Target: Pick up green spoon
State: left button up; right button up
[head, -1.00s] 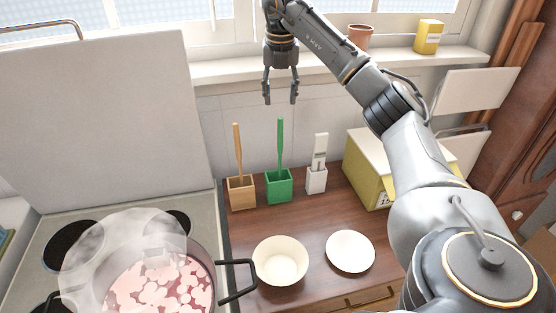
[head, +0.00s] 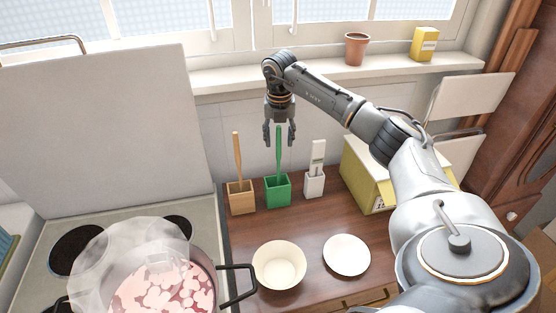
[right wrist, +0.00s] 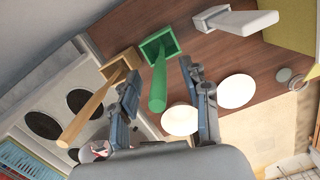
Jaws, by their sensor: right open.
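The green spoon (head: 279,152) stands upright in a green square holder (head: 278,190) on the wooden counter. My right gripper (head: 279,142) is open above the holder, its two fingers on either side of the spoon's handle in the head view. In the right wrist view the green spoon (right wrist: 158,88) points up between the open fingers (right wrist: 160,100), and nothing shows the fingers touching it. The spoon's lower end is hidden inside the green holder (right wrist: 159,46). My left gripper is not in view.
A wooden spoon in a wooden holder (head: 242,197) stands close on the left. A white utensil in a white holder (head: 314,183) stands on the right. A bowl (head: 279,268), a plate (head: 347,255) and a steaming pot (head: 205,285) are nearer. A yellow box (head: 365,180) stands right.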

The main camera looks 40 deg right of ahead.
grip_shut()
jog(key=shift+a+r, duration=0.1)
jog(key=shift+r, duration=0.05)
